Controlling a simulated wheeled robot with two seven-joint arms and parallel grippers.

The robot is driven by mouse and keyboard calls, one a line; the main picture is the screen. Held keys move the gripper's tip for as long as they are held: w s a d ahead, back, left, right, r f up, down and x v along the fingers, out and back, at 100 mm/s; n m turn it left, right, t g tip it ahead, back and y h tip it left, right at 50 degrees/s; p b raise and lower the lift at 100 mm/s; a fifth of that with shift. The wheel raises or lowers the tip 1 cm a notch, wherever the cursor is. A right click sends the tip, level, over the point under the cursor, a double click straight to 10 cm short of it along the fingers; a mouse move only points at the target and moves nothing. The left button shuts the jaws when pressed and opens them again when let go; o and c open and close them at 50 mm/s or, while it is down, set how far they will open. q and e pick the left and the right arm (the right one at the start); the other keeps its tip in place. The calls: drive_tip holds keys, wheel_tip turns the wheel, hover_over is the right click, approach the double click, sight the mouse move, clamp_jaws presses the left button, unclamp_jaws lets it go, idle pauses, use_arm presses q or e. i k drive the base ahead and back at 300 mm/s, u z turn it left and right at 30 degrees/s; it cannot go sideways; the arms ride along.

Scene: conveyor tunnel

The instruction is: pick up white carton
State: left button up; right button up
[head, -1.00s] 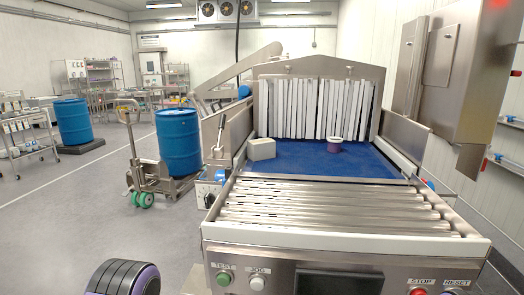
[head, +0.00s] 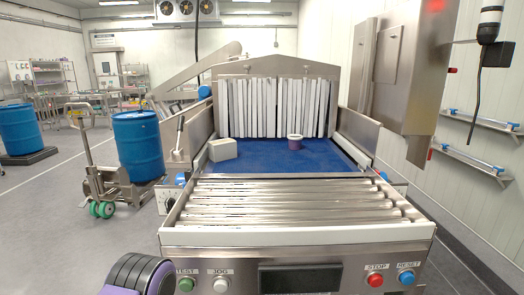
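The white carton (head: 223,150) is a small off-white box. It sits on the left part of the blue conveyor belt (head: 256,160), close to the left side wall and in front of the strip curtain. Nothing is touching it. Neither of my grippers shows in the head view, so I cannot see what they hold. A black and purple section of my arm shows at the bottom left, well in front of the carton.
A purple cup with a white rim (head: 294,142) stands on the belt right of the carton. Steel rollers (head: 290,205) and a button panel (head: 330,278) lie in front. The strip curtain (head: 277,107) hangs behind. A blue drum (head: 138,145) stands on a pallet truck at left.

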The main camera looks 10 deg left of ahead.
sight(221, 150)
drive_tip(key=z, duration=3.55)
drive_tip(key=k, duration=2.9)
drive_tip(key=u, duration=1.05)
